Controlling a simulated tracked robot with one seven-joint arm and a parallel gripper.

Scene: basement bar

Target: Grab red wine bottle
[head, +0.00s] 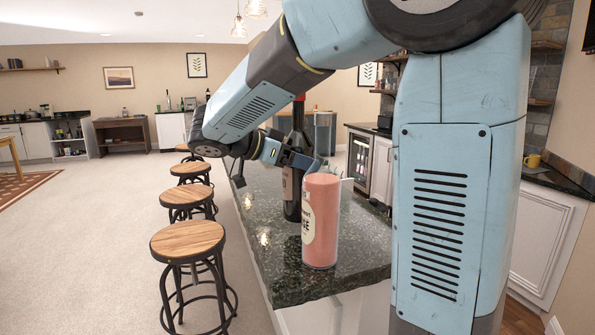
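The wine bottle (292,187) is dark, with a red top and a pale label. It stands upright on the dark stone counter (345,245). My gripper (304,161) reaches in from the left at the height of the bottle's upper body. Part of the gripper crosses in front of the bottle. The far finger and any contact are hidden, so I cannot tell whether it is open or shut on the bottle.
A pink cylinder (321,225) with a white label stands on the counter in front of the bottle, covering part of its right side. Several wooden-topped stools (188,240) line the counter's left side. The carpet (90,250) farther left is clear.

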